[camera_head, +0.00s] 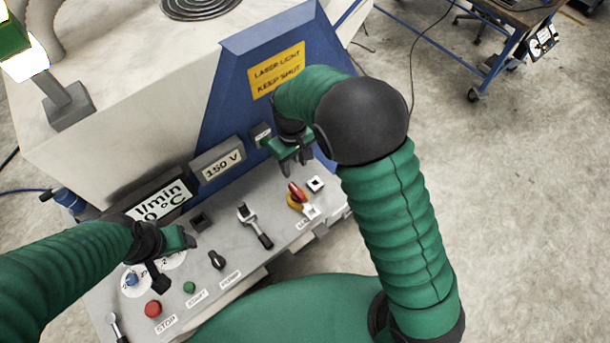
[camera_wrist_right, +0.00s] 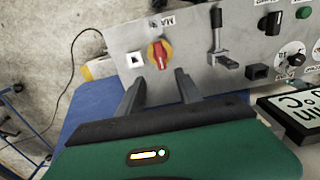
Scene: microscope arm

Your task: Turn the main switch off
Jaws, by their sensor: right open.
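The main switch (camera_head: 297,192) is a red handle on a yellow base at the right end of the grey control panel. In the right wrist view the main switch (camera_wrist_right: 160,55) lies just beyond my fingertips, its red handle pointing along the finger direction. My right gripper (camera_head: 296,160) is open and empty, above and behind the switch, apart from it. Its two fingers also show in the wrist view (camera_wrist_right: 158,85), spread apart. My left gripper (camera_head: 172,262) hangs over the left part of the panel near a blue knob; its jaw opening is unclear.
The panel (camera_head: 275,212) also bears a lever (camera_head: 255,228), a black knob (camera_head: 217,260), a green button (camera_head: 189,287) and a red stop button (camera_head: 153,309). A blue machine wall with a yellow sign (camera_head: 277,70) rises behind the switch. Open floor lies to the right.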

